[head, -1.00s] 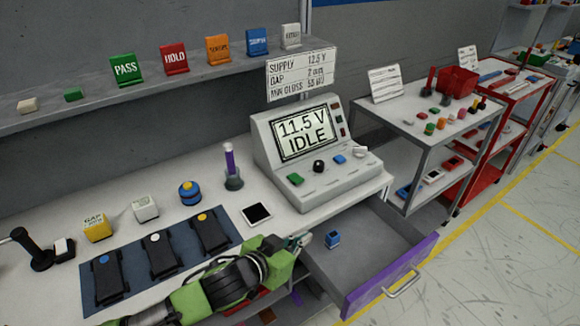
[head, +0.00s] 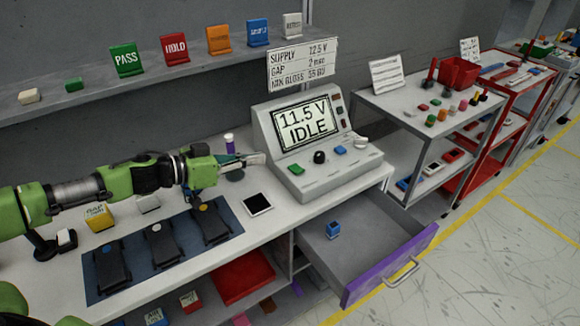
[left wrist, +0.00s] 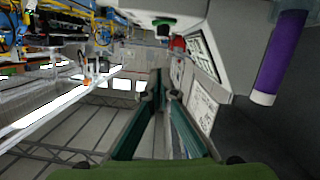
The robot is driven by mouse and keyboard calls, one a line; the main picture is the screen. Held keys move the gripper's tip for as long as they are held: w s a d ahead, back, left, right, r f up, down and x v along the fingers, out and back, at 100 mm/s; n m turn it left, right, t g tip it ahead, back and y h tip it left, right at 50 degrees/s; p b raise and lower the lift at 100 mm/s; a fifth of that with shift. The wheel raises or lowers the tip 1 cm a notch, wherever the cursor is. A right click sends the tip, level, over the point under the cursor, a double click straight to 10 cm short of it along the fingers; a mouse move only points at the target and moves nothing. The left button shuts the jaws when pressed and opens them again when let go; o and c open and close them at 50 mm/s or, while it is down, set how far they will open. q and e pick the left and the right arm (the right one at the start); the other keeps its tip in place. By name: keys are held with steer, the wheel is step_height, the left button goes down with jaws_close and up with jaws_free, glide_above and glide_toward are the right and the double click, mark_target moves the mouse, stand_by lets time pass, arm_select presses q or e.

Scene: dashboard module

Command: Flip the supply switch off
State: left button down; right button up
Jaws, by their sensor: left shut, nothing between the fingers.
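The grey console (head: 318,183) stands on the bench, its screen (head: 303,125) reading "11.5 V IDLE". Its sloped front carries a green button (head: 296,170), a black knob (head: 319,157), a blue button (head: 340,150) and a white lever-like part (head: 361,142). Small dark and red switches (head: 339,110) line the screen's right side. I cannot read which is the supply switch. My left gripper (head: 262,158) is shut and empty, just left of the console. In the left wrist view, its fingers (left wrist: 158,92) point past the console (left wrist: 228,45). My right gripper is not in view.
A tablet (head: 257,204) lies before the console. An open drawer (head: 360,262) juts out below, holding a blue block (head: 333,230).

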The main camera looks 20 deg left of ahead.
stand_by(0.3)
arm_select(q)
steer(key=p, duration=0.2)
glide_above(290, 176)
steer(key=a, duration=0.1)
steer(key=shift+f, duration=0.95)
steer(key=f, duration=0.1)
steer(key=d+f, duration=0.1)
steer(key=f, duration=0.1)
steer(key=shift+w+f, duration=0.1)
steer(key=shift+f, duration=0.6)
